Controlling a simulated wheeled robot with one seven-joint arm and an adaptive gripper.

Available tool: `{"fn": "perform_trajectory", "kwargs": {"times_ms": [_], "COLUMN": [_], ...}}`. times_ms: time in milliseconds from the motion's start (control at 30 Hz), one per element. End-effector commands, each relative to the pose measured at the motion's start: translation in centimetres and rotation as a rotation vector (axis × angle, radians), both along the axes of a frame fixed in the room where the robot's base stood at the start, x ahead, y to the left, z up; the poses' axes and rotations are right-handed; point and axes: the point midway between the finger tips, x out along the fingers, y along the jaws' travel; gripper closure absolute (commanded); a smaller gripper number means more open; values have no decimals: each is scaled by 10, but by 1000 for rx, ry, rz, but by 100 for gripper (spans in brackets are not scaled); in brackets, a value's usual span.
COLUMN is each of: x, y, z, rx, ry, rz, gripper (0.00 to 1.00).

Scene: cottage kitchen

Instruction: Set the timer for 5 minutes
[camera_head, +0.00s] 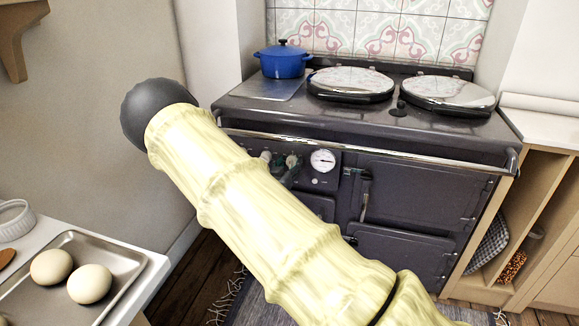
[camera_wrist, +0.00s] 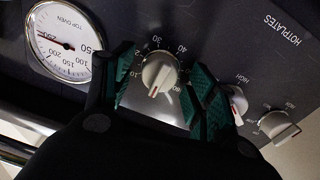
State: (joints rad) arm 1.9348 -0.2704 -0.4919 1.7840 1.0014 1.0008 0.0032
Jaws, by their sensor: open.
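The timer knob (camera_wrist: 160,72) is a cream dial with a raised grip and a red mark at its lower end in the wrist view. Numbers such as 30 and 40 are printed around it, upside down or tilted. My gripper (camera_wrist: 161,88) has green ribbed fingertips, one on each side of the knob. The fingers are apart, with gaps visible beside the knob; I cannot tell whether either touches it. In the head view my arm hides much of the control panel, and a dark part of my gripper (camera_head: 289,176) shows beside the knobs.
A top oven gauge (camera_wrist: 62,40) sits beside the knob and also shows in the head view (camera_head: 322,160). Two more knobs (camera_wrist: 236,103) (camera_wrist: 278,126) stand on the other side. A rail (camera_head: 350,145) runs above the panel.

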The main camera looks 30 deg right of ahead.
Motion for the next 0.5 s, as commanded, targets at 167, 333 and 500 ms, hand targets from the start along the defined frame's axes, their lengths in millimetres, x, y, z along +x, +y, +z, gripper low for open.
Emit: {"fn": "perform_trajectory", "kwargs": {"times_ms": [167,333,500], "x": [0,0,0], "y": [0,0,0], "z": [0,0,0], "rx": [0,0,1], "ry": [0,0,-1], "rz": [0,0,0], "gripper": [45,76,89]}}
